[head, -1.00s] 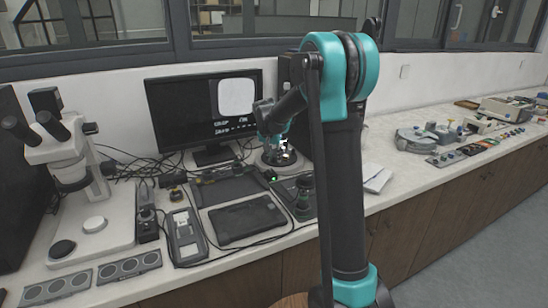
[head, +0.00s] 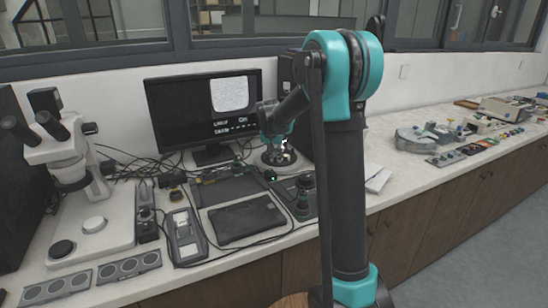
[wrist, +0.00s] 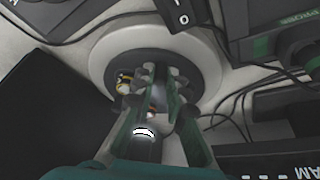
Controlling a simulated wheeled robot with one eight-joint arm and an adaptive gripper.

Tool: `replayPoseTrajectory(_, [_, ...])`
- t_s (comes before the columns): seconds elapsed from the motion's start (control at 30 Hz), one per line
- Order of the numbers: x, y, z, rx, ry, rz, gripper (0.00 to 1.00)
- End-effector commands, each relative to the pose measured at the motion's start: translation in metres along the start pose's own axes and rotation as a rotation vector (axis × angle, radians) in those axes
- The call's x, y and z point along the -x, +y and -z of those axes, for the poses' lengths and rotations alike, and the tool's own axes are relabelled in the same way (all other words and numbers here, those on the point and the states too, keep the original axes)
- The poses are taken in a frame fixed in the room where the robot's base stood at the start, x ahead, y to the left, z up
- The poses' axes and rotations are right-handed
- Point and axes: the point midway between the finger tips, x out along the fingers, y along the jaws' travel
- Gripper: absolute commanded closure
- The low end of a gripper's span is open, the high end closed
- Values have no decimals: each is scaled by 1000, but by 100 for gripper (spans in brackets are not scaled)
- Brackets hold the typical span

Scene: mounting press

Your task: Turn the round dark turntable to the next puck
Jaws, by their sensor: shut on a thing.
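The round dark turntable (wrist: 120,66) sits inside a pale round base (wrist: 208,62) in the wrist view. In the head view the pale base (head: 262,163) stands on the bench in front of the monitor's right side. My gripper (wrist: 151,72) is over the turntable with its fingers close together, shut on a part of it that the fingers mostly hide. A small puck with a yellowish edge (wrist: 124,83) shows left of the fingers. A bright white-topped round piece (wrist: 145,131) shows between the fingers, nearer the wrist. In the head view my gripper (head: 275,156) is small and partly unclear.
The monitor (head: 203,108) stands behind and left of the turntable, showing a pale speckled patch. A dark flat tablet (head: 246,218), cables and small devices crowd the bench in front. A microscope (head: 62,165) stands at left. Bench room at right is partly clear.

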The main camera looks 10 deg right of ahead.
Motion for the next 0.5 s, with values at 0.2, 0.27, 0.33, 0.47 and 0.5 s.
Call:
replayPoseTrajectory(0.2, [0, 8, 1, 91, 1, 38, 100])
replayPoseTrajectory(0.27, [0, 11, 1, 119, 0, 49, 100])
replayPoseTrajectory(0.33, [0, 13, 1, 152, 0, 63, 100])
replayPoseTrajectory(0.47, [-1, 18, 2, 212, 1, 88, 100])
replayPoseTrajectory(0.5, [-1, 19, 3, 231, 1, 95, 100])
